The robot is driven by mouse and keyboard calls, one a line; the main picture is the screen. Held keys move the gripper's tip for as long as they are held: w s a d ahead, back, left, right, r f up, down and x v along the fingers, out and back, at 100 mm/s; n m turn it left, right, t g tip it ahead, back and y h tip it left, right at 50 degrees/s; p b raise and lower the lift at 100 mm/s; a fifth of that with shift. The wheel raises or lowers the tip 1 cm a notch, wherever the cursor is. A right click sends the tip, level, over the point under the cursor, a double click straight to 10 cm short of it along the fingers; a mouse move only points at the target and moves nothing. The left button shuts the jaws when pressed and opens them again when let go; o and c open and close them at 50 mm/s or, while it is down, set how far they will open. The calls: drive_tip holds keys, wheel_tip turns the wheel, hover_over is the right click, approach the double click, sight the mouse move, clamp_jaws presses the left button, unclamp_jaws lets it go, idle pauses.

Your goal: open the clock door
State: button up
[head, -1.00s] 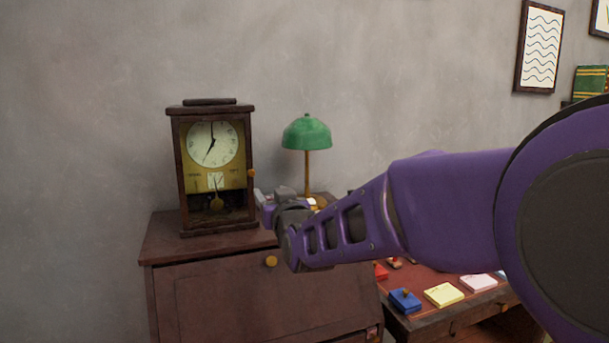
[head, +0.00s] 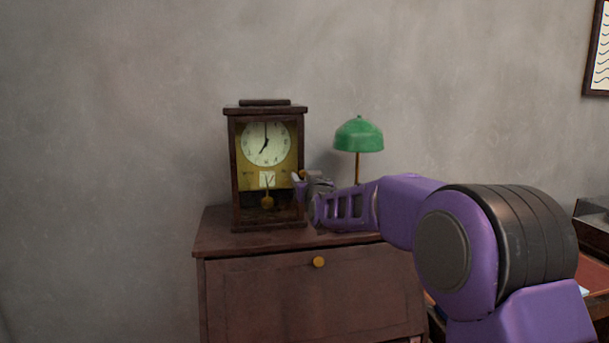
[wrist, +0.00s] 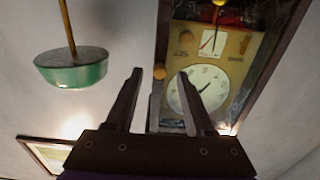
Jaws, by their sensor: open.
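The clock (head: 266,175) is a dark wooden case with a white dial and a pendulum, standing upright on a brown cabinet in the head view. Its glazed front door looks shut. A small yellow knob (head: 302,174) sits on the door's right edge. My gripper (head: 299,181) is at that edge, partly overlapping the knob. In the upside-down wrist view, my gripper (wrist: 160,75) is open, and the knob (wrist: 159,72) shows between its fingertips. The clock dial (wrist: 198,88) appears beyond the right finger. I cannot tell whether the fingers touch the knob.
A green lamp (head: 358,136) stands close behind my gripper, right of the clock; it also shows in the wrist view (wrist: 72,70). The brown cabinet (head: 245,295) has a yellow knob on its front. A desk (head: 593,258) is at the right. The wall left of the clock is clear.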

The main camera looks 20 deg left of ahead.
drive_tip(key=shift+x, duration=1)
drive_tip(key=shift+c, duration=0.3)
clamp_jaws()
idle(0.5)
